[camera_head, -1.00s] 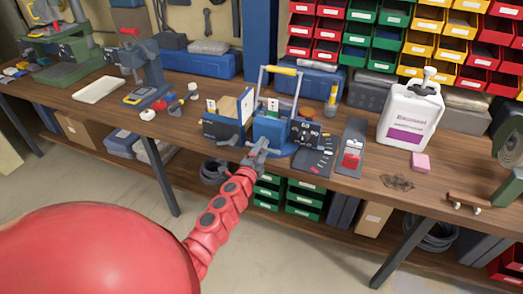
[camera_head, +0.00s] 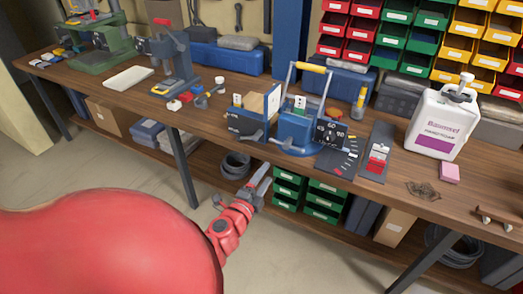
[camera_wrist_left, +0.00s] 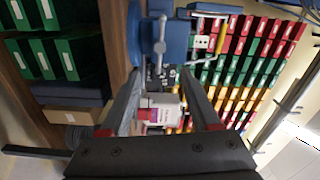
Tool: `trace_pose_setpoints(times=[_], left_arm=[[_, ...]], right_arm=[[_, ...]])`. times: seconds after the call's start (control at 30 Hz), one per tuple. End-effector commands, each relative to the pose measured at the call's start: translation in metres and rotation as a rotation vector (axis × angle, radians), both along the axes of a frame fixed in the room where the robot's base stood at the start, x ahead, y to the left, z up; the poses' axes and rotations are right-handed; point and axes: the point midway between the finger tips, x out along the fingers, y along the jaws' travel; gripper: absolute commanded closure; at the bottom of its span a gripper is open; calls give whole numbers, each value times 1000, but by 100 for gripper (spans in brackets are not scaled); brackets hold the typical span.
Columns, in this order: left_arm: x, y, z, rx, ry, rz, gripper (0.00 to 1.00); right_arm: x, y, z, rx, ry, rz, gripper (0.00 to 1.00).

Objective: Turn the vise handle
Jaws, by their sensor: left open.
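The blue vise (camera_head: 296,129) stands at the front edge of the wooden bench, with a yellow-gripped bar (camera_head: 311,67) above it. Its grey handle (camera_head: 287,146) sticks out at the front, its bar lying roughly crosswise. In the left wrist view the handle (camera_wrist_left: 158,47) lies beyond and between my fingertips, in front of the blue body. My left gripper (camera_head: 265,176) is open and empty, in front of and below the bench edge, apart from the handle. My right gripper is not in view.
A white jug (camera_head: 440,122) is further right.

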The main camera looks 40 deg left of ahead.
Motion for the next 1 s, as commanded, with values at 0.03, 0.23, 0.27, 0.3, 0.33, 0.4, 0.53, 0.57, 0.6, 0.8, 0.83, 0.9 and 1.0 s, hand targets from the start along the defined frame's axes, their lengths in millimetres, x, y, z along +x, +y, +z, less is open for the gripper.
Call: trace_pose_setpoints(times=[0.03, 0.23, 0.27, 0.3, 0.33, 0.4, 0.53, 0.57, 0.6, 0.8, 0.83, 0.9, 1.0], left_arm=[[-6, 0, 0, 0, 1, 2, 37], [-18, -4, -1, 0, 2, 1, 37], [-19, -4, -1, 0, 2, 1, 37], [-19, -4, -1, 0, 2, 1, 37], [-19, -5, -1, 0, 2, 1, 37], [-19, -5, -1, 0, 2, 1, 37], [-19, -5, -1, 1, 1, 1, 37], [-19, -5, -1, 1, 1, 1, 37], [-19, -5, -1, 0, 1, 0, 37], [-19, -4, 0, 0, 1, 0, 37], [-18, -5, 0, -1, 1, -1, 37], [-16, -10, 0, -17, -9, -23, 37], [-7, -35, 1, -91, -54, -122, 37]], right_arm=[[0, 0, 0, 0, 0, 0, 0], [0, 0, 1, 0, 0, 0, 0], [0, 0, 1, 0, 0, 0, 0], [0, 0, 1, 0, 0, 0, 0], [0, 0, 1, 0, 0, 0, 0], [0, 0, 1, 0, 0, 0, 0], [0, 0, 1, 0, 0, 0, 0], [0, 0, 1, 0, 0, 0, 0], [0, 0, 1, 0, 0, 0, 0], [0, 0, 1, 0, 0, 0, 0], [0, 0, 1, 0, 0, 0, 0], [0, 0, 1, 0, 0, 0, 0], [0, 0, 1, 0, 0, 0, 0]])
